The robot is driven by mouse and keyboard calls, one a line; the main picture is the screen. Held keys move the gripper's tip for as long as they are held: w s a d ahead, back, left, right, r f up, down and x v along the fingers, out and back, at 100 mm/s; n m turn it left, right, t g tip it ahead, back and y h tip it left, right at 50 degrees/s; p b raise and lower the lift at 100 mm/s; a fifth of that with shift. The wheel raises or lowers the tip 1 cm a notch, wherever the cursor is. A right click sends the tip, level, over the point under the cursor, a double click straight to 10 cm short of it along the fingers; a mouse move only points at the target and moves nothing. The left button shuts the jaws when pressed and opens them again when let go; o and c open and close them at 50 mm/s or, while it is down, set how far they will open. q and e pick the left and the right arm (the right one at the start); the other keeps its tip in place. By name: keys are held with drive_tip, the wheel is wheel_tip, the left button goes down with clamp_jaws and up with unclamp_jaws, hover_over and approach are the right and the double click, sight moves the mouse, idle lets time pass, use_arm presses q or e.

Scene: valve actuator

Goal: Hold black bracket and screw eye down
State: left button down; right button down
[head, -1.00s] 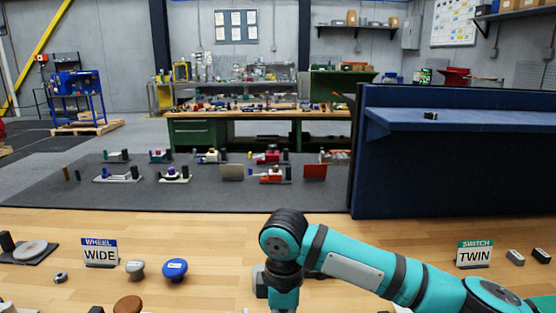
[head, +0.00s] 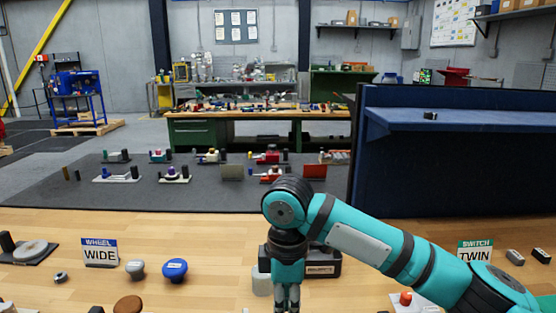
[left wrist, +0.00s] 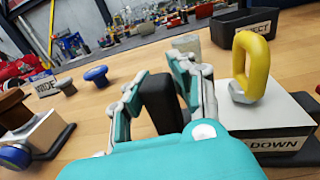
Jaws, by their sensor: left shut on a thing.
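In the left wrist view a black bracket (left wrist: 162,103) stands upright between the two teal fingers of my left gripper (left wrist: 160,85), which is shut on it. A yellow screw eye (left wrist: 252,62) with a grey hex foot stands upright on a white block (left wrist: 262,118) labelled "DOWN", to the right of the left gripper and apart from it. The bracket and screw eye are not clearly visible in the head view.
A "WHEEL WIDE" sign (head: 100,252), a grey knob (head: 135,269) and a blue knob (head: 175,269) are on the left. A "SWITCH TWIN" sign (head: 474,252) and a red button (head: 405,298) are on the right.

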use_arm(q)
drive_tip(key=shift+f, duration=0.15)
drive_tip(key=c, duration=1)
unclamp_jaws()
drive_tip(key=shift+o, duration=0.2)
drive_tip(key=shift+s, duration=0.1)
